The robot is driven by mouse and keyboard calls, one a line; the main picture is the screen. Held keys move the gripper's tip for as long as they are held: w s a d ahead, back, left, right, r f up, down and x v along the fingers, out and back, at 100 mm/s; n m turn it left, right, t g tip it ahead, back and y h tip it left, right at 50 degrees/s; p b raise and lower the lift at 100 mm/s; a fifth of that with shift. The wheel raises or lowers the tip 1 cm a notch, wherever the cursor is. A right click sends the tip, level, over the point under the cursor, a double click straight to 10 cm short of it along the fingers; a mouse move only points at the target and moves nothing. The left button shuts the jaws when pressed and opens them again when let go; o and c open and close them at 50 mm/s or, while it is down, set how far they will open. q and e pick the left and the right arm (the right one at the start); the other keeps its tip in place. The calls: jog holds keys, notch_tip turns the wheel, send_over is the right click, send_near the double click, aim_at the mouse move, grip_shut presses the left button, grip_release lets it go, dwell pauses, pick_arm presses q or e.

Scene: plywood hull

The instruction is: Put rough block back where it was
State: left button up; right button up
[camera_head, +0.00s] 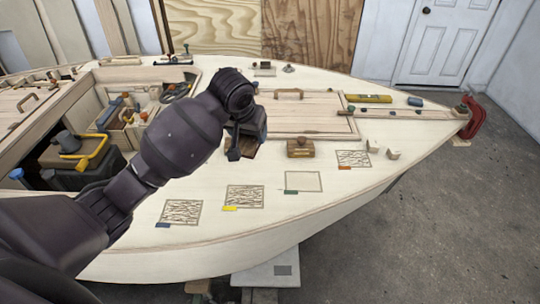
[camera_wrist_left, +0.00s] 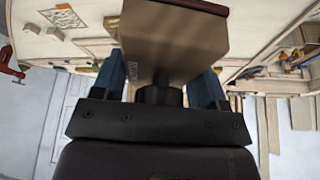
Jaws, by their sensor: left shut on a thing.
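My left gripper (camera_head: 246,138) is shut on a block and holds it over the deck, left of the middle. In the left wrist view the held block (camera_wrist_left: 175,45) is tan with a dark red-brown edge, between blue fingers (camera_wrist_left: 160,82). In the head view my gripper hides most of it; a dark red part shows low down. Whether it touches the deck I cannot tell. Another brown wooden block (camera_head: 300,148) with a dark knob stands on the deck to its right. My right gripper is not in view.
Marked squares lie along the front deck: blue-tagged (camera_head: 180,213) and yellow-tagged (camera_head: 244,197) scribbled, green-tagged (camera_head: 303,182) blank, orange-tagged (camera_head: 353,159) scribbled. Two small pale blocks (camera_head: 393,154) sit at right. A hatch panel (camera_head: 285,113) lies behind. An open tool well (camera_head: 128,115) is at left.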

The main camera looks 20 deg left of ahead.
pick_arm(q)
jog(key=w+a+f+m+b, duration=0.15)
jog(key=w+b, duration=0.45)
jog(key=w, duration=1.6)
jog(key=shift+h, duration=0.3)
jog(key=f+b, duration=0.1)
jog(key=f, duration=0.6)
jog(key=f+b, duration=0.2)
jog(key=f, duration=0.6)
jog(key=shift+s+d+f, duration=0.2)
jog(key=shift+f, duration=0.05)
notch_tip(320, 180, down, 6)
jog(key=shift+r+b, duration=0.25)
jog(key=shift+b, duration=0.55)
jog(key=shift+r, duration=0.15)
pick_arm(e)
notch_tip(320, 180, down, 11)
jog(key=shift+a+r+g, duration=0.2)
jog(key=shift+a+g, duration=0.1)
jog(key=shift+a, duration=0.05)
